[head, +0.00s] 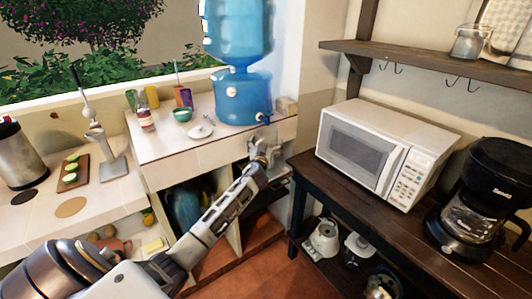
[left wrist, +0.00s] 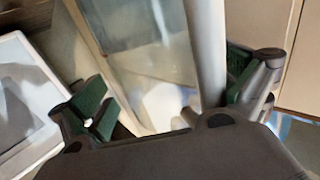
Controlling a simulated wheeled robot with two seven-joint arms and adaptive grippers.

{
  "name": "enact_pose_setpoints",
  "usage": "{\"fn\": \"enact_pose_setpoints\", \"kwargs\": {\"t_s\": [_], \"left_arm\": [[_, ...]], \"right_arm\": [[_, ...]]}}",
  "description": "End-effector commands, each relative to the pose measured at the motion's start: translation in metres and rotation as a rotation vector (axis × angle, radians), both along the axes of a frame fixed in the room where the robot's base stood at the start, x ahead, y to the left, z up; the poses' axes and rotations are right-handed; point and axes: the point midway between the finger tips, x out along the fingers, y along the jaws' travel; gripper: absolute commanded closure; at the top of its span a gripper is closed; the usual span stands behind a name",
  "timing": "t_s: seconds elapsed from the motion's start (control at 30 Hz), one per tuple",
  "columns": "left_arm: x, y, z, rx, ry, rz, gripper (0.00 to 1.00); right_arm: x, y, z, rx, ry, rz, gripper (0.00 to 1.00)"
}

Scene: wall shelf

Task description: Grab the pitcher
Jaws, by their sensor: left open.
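My left gripper (head: 264,152) reaches over the gap between the tiled counter and the dark bench. In the left wrist view its green-padded fingers (left wrist: 168,95) are spread wide. Between and beyond them is a clear, glass-like body (left wrist: 145,50) with a pale grey bar beside it, close to the right finger. This may be the pitcher and its handle, but the close, blurred view leaves that unsure. The fingers are not closed on it. In the head view I cannot make out a pitcher at the gripper. My right gripper is in neither view.
A blue water dispenser (head: 240,95) stands on the counter behind the gripper. A white microwave (head: 365,152) and black coffee maker (head: 488,195) stand on the bench (head: 315,187) to the right. A wall shelf (head: 430,59) with hooks holds a glass jar (head: 470,43).

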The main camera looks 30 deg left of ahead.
Motion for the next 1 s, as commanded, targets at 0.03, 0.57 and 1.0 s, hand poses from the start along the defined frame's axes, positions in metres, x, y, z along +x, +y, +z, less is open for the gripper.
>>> {"fn": "enact_pose_setpoints", "kwargs": {"t_s": [0.03,0.57,1.0], "left_arm": [[-0.0001,0.0,0.0,0.0,0.0,0.0,0.0],[-0.0002,0.0001,-0.0001,0.0,0.0,0.0,0.63],[0.0002,0.0006,0.0028,0.002,-0.004,0.0,0.95]], "right_arm": [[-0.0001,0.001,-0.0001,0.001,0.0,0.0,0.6],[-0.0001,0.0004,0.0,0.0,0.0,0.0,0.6],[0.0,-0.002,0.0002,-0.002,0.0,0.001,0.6]]}}
